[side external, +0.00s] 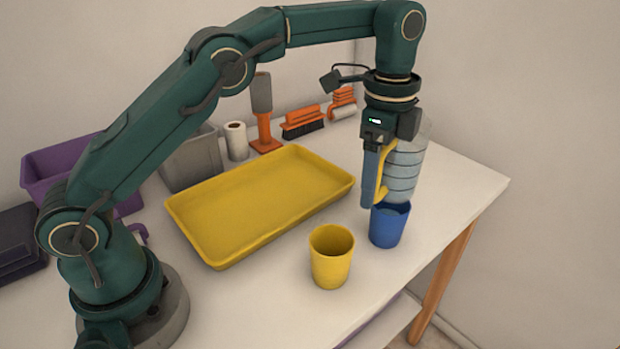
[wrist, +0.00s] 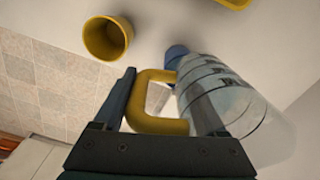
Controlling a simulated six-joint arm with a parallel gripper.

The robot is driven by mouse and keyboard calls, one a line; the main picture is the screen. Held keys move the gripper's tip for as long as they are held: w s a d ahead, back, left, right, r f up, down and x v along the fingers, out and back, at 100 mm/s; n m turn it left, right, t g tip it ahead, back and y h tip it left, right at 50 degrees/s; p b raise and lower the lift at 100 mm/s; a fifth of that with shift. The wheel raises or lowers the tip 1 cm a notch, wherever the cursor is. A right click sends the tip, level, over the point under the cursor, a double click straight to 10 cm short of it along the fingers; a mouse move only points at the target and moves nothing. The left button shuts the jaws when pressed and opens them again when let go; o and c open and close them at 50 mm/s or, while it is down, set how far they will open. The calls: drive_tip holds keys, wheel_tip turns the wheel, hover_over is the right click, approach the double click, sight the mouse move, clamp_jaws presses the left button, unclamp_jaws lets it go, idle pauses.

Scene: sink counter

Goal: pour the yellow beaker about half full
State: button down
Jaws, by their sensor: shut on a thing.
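My gripper (side external: 374,190) is shut on the yellow handle of a clear ringed jug (side external: 405,168) and holds it roughly upright. In the wrist view the jug (wrist: 218,95) and its handle (wrist: 150,102) show between and beside the fingers. The jug is just above the blue beaker (side external: 387,229); whether they touch is unclear. A paler surface shows inside the blue beaker. The yellow beaker (side external: 330,262) stands upright to its left, nearer the camera, and no liquid is visible in it. The wrist view also shows the yellow beaker (wrist: 104,40) and part of the blue one (wrist: 174,55).
A yellow tray (side external: 215,262) lies left of the beakers. Behind it are a grey bin (side external: 192,162), a paper roll (side external: 236,141), an orange-handled tool (side external: 265,132) and brushes (side external: 302,122). A purple bin (side external: 62,160) stands at far left. The counter's front edge is close to the beakers.

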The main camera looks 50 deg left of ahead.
drive_tip(key=s+d+f+n, duration=0.4)
drive_tip(key=s+d, duration=0.3)
drive_tip(key=s, duration=0.2)
drive_tip(key=s+d+f+n, duration=0.4)
drive_tip(key=s+d, duration=0.4)
drive_tip(key=s, duration=0.2)
drive_tip(key=shift+n, duration=0.5)
drive_tip(key=shift+r, duration=0.1)
drive_tip(key=shift+w+r+g+h, duration=0.1)
drive_tip(key=shift+r+g+h, duration=0.2)
drive_tip(key=shift+r+h, duration=0.2)
drive_tip(key=shift+a+r, duration=0.1)
drive_tip(key=w+a+r+g+h, duration=0.2)
drive_tip(key=a+r+g+h, duration=0.2)
drive_tip(key=r+h, duration=0.4)
drive_tip(key=shift+w+a+r+g, duration=0.15)
drive_tip(key=shift+w+r+g, duration=0.25)
drive_tip(key=shift+r+g, duration=0.1)
